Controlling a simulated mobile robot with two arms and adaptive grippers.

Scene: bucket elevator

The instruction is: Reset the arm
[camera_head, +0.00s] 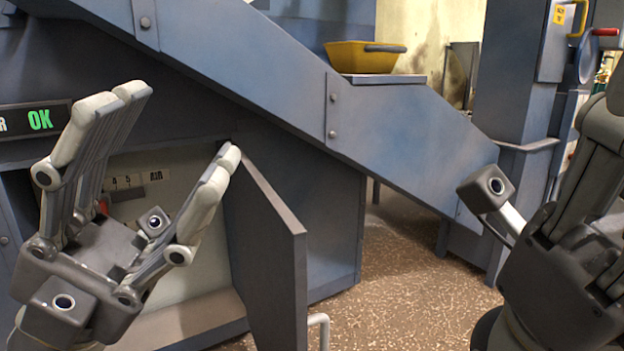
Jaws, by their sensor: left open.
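My left gripper (184,122) is open and empty at the left, pointing up with its pale fingers spread. It is in front of an open cabinet compartment in the blue machine. My right gripper shows only in part at the right edge; its dark palm and a stub of a finger are in view. The rest of its fingers are cut off or hidden, so I cannot tell its opening.
An open grey door (272,262) stands just right of my left gripper. A sloping blue chute (400,140) crosses the middle. Brown floor (400,275) is clear between my arms.

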